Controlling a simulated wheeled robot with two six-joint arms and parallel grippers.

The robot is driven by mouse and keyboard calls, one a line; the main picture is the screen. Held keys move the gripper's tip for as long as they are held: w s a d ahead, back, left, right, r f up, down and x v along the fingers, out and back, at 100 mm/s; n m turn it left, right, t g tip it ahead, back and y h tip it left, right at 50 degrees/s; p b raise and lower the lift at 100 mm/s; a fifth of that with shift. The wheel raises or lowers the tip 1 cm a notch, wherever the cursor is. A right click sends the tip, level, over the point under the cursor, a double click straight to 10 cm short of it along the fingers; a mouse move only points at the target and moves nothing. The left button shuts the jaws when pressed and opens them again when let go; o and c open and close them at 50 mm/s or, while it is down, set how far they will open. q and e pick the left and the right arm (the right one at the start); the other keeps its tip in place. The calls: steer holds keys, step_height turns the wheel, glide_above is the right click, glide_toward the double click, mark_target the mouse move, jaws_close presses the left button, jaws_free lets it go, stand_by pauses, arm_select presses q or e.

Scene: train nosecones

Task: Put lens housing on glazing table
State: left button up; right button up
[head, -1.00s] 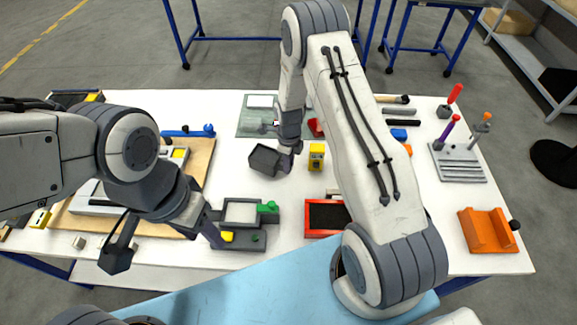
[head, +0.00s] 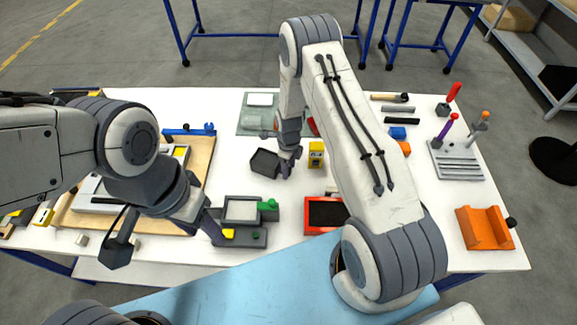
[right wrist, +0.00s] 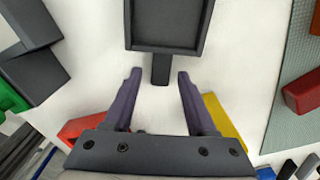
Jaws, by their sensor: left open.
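A dark grey, shallow open box with a short stub handle, which looks like the lens housing (head: 264,163), lies on the white table; it also shows at the top of the right wrist view (right wrist: 165,48). My right gripper (head: 289,164) is beside its handle. In the right wrist view its two purple fingers (right wrist: 158,76) are open, with the stub between their tips and a gap on each side. My left gripper (head: 166,243) is open and empty at the front left. A dark fixture with a pale top and green knob (head: 241,210) may be the glazing table; I cannot be sure.
A yellow block (head: 316,155) stands just right of my right gripper. A red-framed tray (head: 325,214) is nearer the front. A grey-green mat (head: 252,121) lies behind. An orange cradle (head: 485,228) and a tool rack (head: 456,160) are at the right.

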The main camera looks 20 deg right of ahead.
steer(key=shift+r, duration=0.2)
steer(key=shift+w+r, duration=0.1)
steer(key=shift+r, duration=0.1)
step_height(320, 180, up, 10)
steer(key=b, duration=0.4)
steer(key=s+a+r+n, duration=0.5)
steer(key=a+r+n, duration=0.3)
steer(key=r, duration=0.1)
steer(key=s+a+r+n, duration=0.2)
steer(key=s+r+n, duration=0.1)
steer(key=s+n, duration=0.5)
steer(key=s+a+r+n, duration=0.3)
steer(key=s+n, duration=0.5)
steer(key=n, duration=0.1)
steer(key=s+a+r+n+y, duration=0.1)
steer(key=s+a+r+n, duration=0.1)
steer(key=s+n, duration=0.5)
steer(key=shift+s+a+r+n, duration=0.4)
steer(key=shift+r+n, duration=0.45)
steer(key=shift+n, duration=0.35)
